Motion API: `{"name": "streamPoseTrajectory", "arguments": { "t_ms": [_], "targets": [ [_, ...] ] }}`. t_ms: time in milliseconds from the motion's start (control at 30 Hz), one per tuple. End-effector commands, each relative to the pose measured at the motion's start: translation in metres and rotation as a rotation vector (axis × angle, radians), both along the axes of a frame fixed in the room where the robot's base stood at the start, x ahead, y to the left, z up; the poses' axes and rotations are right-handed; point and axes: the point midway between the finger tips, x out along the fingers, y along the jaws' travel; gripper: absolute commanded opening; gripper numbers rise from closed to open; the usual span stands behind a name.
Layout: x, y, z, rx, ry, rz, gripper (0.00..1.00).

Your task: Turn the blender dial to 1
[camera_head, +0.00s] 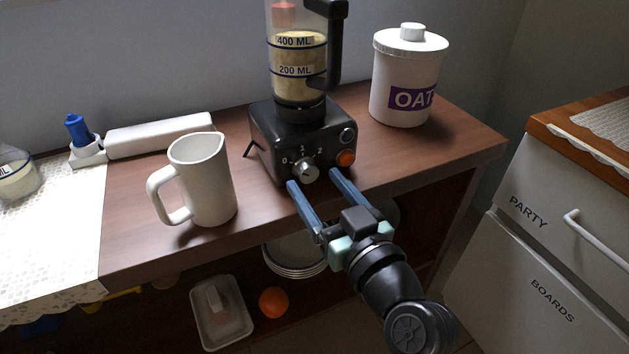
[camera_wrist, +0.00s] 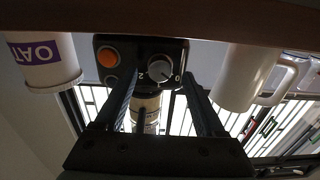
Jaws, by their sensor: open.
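The black blender (camera_head: 285,135) stands on the wooden counter with its jug holding tan contents. Its silver dial (camera_head: 306,171) is on the front panel, with 0, 1 and 2 marked around it. The dial also shows in the wrist view (camera_wrist: 160,70), upside down; its mark seems to point toward 0, though it is small. My gripper (camera_head: 312,177) is open, its two blue fingers reaching toward the panel with tips on either side of the dial. I cannot tell whether either finger touches it. In the wrist view the fingers (camera_wrist: 161,76) flank the dial.
An orange button (camera_head: 345,159) sits close right of the dial. A white mug (camera_head: 207,185) stands left of the blender and a white oats canister (camera_head: 408,80) at back right. Plates (camera_head: 294,262) and an orange (camera_head: 273,302) are below the counter.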

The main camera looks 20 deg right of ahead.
Motion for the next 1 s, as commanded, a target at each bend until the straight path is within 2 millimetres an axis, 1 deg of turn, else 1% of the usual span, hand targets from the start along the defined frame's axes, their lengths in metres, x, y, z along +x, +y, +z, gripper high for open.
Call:
{"name": "streamPoseTrajectory", "arguments": {
  "t_ms": [33,100,200,467,500,567,600,867,900,1000],
  "targets": [
    [0.007,0.000,0.000,-0.001,-0.001,0.001,0.72],
    [0.012,0.001,0.000,0.000,-0.001,0.001,0.72],
    [0.017,0.001,0.000,0.000,-0.001,0.000,0.72],
    [0.018,0.001,0.000,0.000,0.000,0.000,0.72],
    [0.018,0.001,0.000,0.000,0.000,0.000,0.68],
    [0.018,0.001,0.000,0.000,0.000,0.000,0.57],
    [0.018,0.001,0.000,0.000,0.000,0.000,0.50],
    [0.018,0.001,0.000,0.000,0.000,0.000,0.03],
    [0.018,0.001,0.000,0.000,0.000,0.000,0.00],
    [0.018,0.001,0.000,0.001,0.000,0.000,0.00]
  ]
}}
